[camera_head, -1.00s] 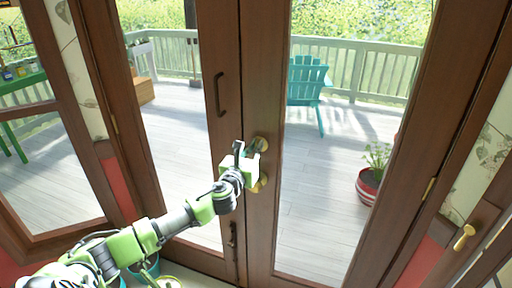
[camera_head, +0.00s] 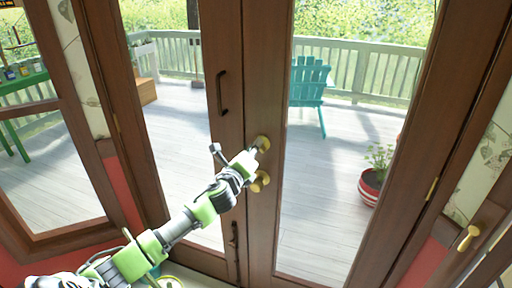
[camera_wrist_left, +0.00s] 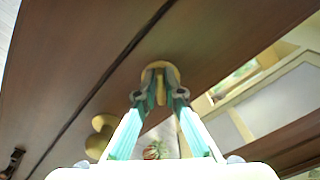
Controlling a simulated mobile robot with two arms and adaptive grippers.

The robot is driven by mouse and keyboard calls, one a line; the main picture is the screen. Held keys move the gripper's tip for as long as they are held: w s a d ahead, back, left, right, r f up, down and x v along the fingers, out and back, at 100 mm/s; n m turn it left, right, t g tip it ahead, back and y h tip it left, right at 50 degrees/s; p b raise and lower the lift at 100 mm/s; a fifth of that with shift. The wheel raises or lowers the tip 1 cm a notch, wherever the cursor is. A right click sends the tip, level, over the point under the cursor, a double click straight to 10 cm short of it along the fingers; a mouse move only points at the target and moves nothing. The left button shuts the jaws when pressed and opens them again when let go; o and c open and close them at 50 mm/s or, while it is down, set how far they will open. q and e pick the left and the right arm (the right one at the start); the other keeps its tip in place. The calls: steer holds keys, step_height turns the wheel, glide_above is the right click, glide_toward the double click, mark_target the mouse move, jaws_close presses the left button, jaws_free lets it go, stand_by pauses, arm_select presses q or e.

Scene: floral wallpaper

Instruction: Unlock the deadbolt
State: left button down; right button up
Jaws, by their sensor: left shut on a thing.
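The deadbolt (camera_head: 263,142) is a round brass piece on the right-hand brown door, above a brass door knob (camera_head: 261,181). In the left wrist view the deadbolt's round plate (camera_wrist_left: 172,70) and its thumb turn (camera_wrist_left: 161,88) show between the fingertips. My left gripper (camera_head: 254,153) is at the deadbolt, and in the left wrist view its two fingers (camera_wrist_left: 161,95) are shut on the thumb turn. The knob also shows in the left wrist view (camera_wrist_left: 100,135), lower left of the fingers. My right gripper is not in view.
Both glazed doors are closed. A dark handle (camera_head: 222,94) is on the left door. Another brass handle (camera_head: 467,237) is at the far right. Behind the glass are a deck, a teal chair (camera_head: 309,85) and a potted plant (camera_head: 371,183).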

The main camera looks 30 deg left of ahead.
arm_select(q)
steer(key=n, duration=0.6)
steer(key=f+n, duration=0.1)
steer(key=n, duration=0.1)
steer(key=shift+a+n, duration=0.2)
steer(key=shift+n, duration=0.2)
stand_by(0.4)
steer(key=c, duration=2.1)
jaws_free()
steer(key=shift+c, duration=0.2)
steer(key=v, duration=1.2)
steer(key=shift+s+f, duration=0.1)
steer(key=shift+f, duration=0.1)
